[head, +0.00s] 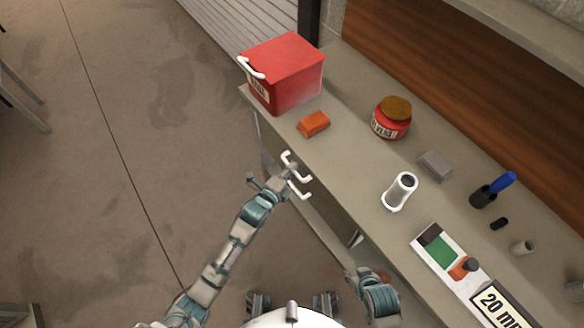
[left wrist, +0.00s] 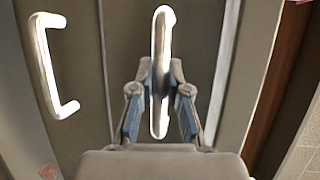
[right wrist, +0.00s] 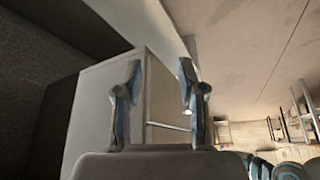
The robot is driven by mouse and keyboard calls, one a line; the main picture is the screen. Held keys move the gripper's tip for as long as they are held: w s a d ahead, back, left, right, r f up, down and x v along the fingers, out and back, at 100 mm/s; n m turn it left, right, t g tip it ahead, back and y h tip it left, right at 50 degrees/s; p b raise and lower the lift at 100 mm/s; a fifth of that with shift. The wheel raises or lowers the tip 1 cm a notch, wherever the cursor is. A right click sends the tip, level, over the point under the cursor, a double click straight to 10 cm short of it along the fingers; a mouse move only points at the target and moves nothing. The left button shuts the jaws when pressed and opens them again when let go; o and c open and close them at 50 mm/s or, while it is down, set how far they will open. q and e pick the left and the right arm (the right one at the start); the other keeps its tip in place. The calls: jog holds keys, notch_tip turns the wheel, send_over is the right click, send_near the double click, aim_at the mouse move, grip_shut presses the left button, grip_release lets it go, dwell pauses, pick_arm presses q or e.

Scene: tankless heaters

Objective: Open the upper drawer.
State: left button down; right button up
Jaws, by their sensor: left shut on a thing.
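The drawer fronts are grey and carry white bar handles. In the left wrist view, my left gripper (left wrist: 160,70) is shut on the white handle (left wrist: 162,25) nearer the countertop, one finger on each side of it. A second white handle (left wrist: 48,65) is free on the front to the left. In the head view, my left gripper (head: 289,176) is at the white handles (head: 304,193) beside the counter's front edge. Part of the handles is hidden by the fingers. My right gripper (right wrist: 160,72) is open and empty, with a pale cabinet-like box beyond it.
A red-brown round thing lies partly hidden near my right arm.

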jog(key=s+d+g+p, duration=0.2)
jog(key=s+g, duration=0.1)
jog(key=s, duration=0.2)
pick_arm(q)
jog(key=s+a+p, duration=0.4)
jog(key=s+a, duration=0.3)
jog(key=a, duration=0.3)
jog(key=s+a+p, duration=0.4)
jog(key=s+a, duration=0.4)
jog(key=a, duration=0.2)
jog(key=shift+f, duration=0.3)
pick_arm(e)
jog(key=s+f, duration=0.2)
jog(key=f, duration=0.9)
jog(key=s+f, duration=0.3)
jog(key=f, duration=0.8)
jog(key=shift+s+f+g+h, duration=0.25)
jog(key=shift+g+h, duration=0.05)
jog(key=shift+h, duration=0.1)
pick_arm(q)
jog(key=shift+a, duration=0.1)
pick_arm(e)
jog(key=shift+d, duration=0.1)
pick_arm(q)
jog(key=c, duration=1.1)
grip_release()
jog(key=shift+c, duration=0.2)
jog(key=shift+w+r, duration=0.1)
